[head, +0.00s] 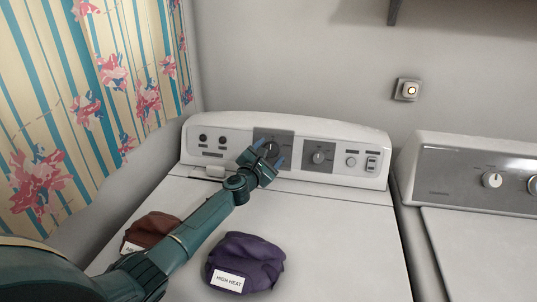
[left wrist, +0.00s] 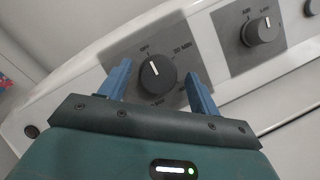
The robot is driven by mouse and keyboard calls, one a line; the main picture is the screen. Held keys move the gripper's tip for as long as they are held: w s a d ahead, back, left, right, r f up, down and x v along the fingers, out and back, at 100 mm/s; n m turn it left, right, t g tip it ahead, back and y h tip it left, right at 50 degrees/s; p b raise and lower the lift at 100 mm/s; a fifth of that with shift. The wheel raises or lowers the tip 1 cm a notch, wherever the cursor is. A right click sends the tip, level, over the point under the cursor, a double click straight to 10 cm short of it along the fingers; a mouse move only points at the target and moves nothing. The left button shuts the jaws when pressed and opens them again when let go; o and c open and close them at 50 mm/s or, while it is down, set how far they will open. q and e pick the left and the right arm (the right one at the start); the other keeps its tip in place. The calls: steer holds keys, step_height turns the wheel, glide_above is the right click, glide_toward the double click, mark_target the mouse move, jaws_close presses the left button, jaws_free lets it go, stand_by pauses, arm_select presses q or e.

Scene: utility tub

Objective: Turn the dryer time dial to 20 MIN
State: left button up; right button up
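The dryer time dial (left wrist: 159,78) is a dark round knob on a grey plate in the left wrist view. Its white pointer line points up, toward the mark that seems to read OFF. The label 20 MIN (left wrist: 183,53) stands to its upper right, and another MIN label is partly hidden below. My left gripper (left wrist: 160,85) is open, with one blue finger on each side of the dial; I cannot tell whether they touch it. In the head view my left gripper (head: 270,153) is at the dryer panel and partly covers the dial. My right gripper is not in view.
A second dial (head: 318,157) sits right of it on the dryer panel (head: 228,143). A purple cloth bundle (head: 245,255) labelled HIGH HEAT and a brown one (head: 152,230) lie on the dryer top. A second machine (head: 470,165) stands at the right, a floral curtain (head: 90,90) at the left.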

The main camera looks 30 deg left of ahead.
arm_select(q)
steer(key=c, duration=0.9)
steer(key=shift+m+p, duration=0.3)
steer(key=shift+a+r+m+g+h+p, duration=0.15)
steer(key=shift+m+g+h+p, duration=0.15)
steer(key=shift+m+h+p, duration=0.6)
steer(key=m, duration=0.3)
steer(key=m+g+h, duration=0.1)
steer(key=m, duration=0.2)
steer(key=shift+a+r+g, duration=0.1)
steer(key=shift+a+g, duration=0.05)
steer(key=shift+g, duration=0.15)
steer(key=m, duration=0.2)
steer(key=m+g, duration=0.1)
steer(key=m, duration=0.1)
steer(key=shift+w+r+m+g+h, duration=0.1)
steer(key=shift+r+m+g+h, duration=0.05)
steer(key=shift+m+g+h, duration=0.2)
steer(key=shift+m+g, duration=0.35)
steer(key=shift+m, duration=0.4)
